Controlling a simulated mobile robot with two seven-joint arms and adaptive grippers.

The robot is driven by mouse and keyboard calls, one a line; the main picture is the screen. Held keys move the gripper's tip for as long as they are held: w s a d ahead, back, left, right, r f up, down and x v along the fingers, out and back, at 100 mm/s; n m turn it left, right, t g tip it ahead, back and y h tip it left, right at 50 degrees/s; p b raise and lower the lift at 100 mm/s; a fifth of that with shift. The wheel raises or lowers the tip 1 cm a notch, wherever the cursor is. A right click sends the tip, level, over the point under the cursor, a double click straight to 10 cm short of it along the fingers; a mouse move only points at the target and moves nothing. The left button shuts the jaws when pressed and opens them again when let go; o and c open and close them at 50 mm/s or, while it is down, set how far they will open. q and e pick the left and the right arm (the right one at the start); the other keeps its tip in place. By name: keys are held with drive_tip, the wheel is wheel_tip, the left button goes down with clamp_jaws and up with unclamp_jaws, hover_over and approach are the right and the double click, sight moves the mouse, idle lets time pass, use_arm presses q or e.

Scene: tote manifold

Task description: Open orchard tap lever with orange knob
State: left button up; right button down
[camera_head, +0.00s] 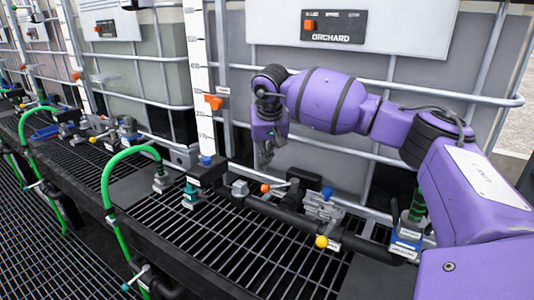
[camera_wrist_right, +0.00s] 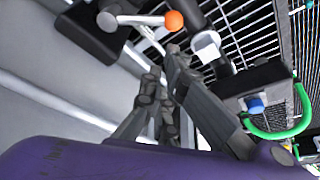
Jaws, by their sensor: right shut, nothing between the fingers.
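The orange knob (camera_head: 265,188) sits at the end of a short light-grey lever on the black pipework below the ORCHARD sign (camera_head: 338,26). The knob also shows at the top of the right wrist view (camera_wrist_right: 174,21), with its lever (camera_wrist_right: 140,20) running left from it. My right gripper (camera_head: 266,160) hangs down from the purple arm, a little above and behind the knob in the picture. Its grey fingers show in the right wrist view (camera_wrist_right: 163,75); they are shut, empty and apart from the knob. My left gripper is not in view.
A yellow knob (camera_head: 321,242) and a blue knob (camera_head: 327,192) stand right of the lever. A white gauge strip with an orange marker (camera_head: 213,102) rises at left. Green hoses (camera_head: 112,170) lie further left. Tank cage bars (camera_head: 350,150) run behind the arm.

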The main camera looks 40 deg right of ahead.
sight(280, 186)
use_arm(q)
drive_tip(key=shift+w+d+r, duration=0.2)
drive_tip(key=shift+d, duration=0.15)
use_arm(e)
drive_tip(key=x, duration=0.6)
drive_tip(key=shift+w+f, duration=0.2)
drive_tip(key=shift+f, duration=0.1)
